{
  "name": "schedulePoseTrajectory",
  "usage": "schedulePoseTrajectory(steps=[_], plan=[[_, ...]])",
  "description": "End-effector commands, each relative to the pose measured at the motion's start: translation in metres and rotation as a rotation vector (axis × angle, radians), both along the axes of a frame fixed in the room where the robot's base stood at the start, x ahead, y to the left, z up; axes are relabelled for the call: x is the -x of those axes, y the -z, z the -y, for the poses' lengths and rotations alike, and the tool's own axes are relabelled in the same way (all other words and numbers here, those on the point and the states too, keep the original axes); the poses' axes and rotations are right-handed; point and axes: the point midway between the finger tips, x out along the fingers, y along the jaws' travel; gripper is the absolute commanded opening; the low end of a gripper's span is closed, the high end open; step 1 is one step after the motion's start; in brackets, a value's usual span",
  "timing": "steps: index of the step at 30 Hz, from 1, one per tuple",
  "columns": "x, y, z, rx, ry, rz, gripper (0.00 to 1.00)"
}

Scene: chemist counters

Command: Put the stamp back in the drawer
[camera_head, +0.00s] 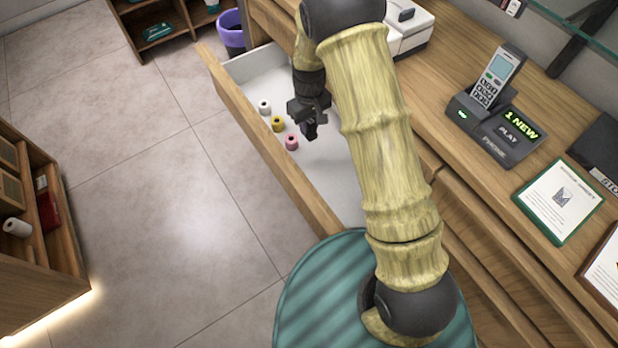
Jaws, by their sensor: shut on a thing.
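The open drawer (257,134) has a wooden front and a white inside, and sticks out from the counter. My gripper (309,116) is over the drawer, pointing down. It is shut on a small dark thing, seemingly the stamp (311,131), which shows just below the fingers. I cannot tell whether the stamp touches the drawer floor. My arm hides part of the drawer's right side.
In the drawer lie a white roll (264,106), a yellow roll (277,124) and a pink roll (291,142), left of the gripper. A phone (495,80) in its dock and a framed paper (560,198) are on the counter. A purple bin (231,32) stands behind the drawer.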

Motion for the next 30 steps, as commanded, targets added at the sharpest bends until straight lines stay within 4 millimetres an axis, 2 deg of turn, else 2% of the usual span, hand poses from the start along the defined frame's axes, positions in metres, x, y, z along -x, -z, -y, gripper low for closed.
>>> schedulePoseTrajectory(steps=[1,21,25,30], plan=[[0.0,0.015,0.0,0.0,0.0,0.0,0.1],[0.0,0.109,0.0,0.0,0.0,0.0,0.1],[0.0,0.12,0.0,-0.001,0.0,0.001,0.1],[0.0,0.123,0.0,-0.001,0.0,0.001,0.1]])
